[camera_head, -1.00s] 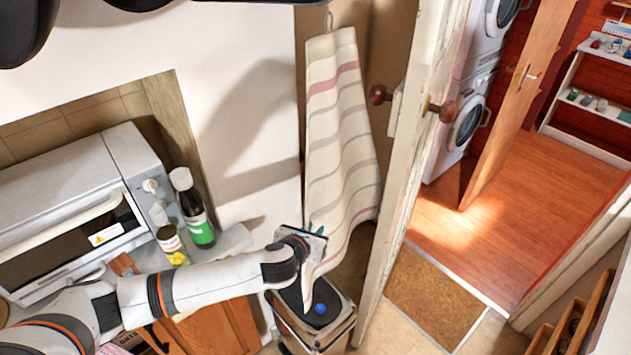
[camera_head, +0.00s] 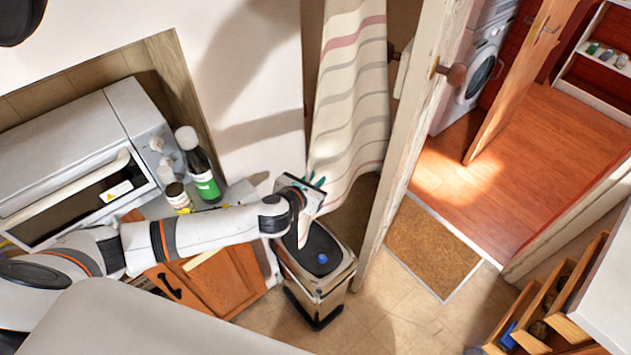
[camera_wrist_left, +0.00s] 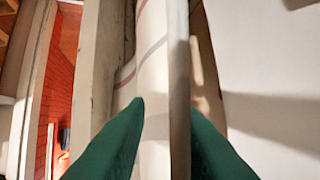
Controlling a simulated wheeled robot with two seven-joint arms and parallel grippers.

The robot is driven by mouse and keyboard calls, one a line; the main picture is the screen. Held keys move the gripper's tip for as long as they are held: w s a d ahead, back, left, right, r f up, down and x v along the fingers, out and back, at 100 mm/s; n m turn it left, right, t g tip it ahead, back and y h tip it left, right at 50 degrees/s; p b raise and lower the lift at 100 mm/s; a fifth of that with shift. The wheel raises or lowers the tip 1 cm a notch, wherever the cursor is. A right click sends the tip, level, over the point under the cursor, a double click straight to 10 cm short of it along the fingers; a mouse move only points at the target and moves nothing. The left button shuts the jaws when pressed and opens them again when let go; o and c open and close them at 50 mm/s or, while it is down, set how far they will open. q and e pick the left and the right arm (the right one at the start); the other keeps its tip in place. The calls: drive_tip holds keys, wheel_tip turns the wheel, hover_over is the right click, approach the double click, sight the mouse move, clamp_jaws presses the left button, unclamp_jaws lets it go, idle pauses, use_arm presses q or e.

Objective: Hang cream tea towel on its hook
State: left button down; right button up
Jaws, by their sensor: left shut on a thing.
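The cream tea towel (camera_head: 350,110), with grey and pink stripes, hangs in a long drape beside the door frame in the head view. Its top and the hook are out of frame now. My left gripper (camera_head: 317,184) is at the towel's lower left edge, shut on the towel, and a pale end of cloth hangs below it. In the left wrist view, the green fingers (camera_wrist_left: 165,125) stand on either side of a thin upright edge, with the striped towel (camera_wrist_left: 152,70) behind. My right gripper is not in view.
A bin (camera_head: 320,262) with a blue button stands below the gripper. A bottle (camera_head: 198,165), a jar (camera_head: 178,197) and a white oven (camera_head: 75,160) are at left. The white door edge (camera_head: 415,130) stands close right of the towel. A brown mat (camera_head: 432,248) lies beyond it.

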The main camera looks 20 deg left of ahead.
use_arm(q)
drive_tip(key=w+a+b, duration=0.3)
drive_tip(key=w+a, duration=0.4)
drive_tip(key=a, duration=0.6)
drive_tip(key=shift+w+r, duration=0.4)
idle(1.2)
idle(0.6)
drive_tip(key=shift+c, duration=2.3)
unclamp_jaws()
drive_tip(key=o, duration=0.5)
drive_tip(key=shift+c, duration=0.2)
drive_tip(key=shift+r, duration=0.1)
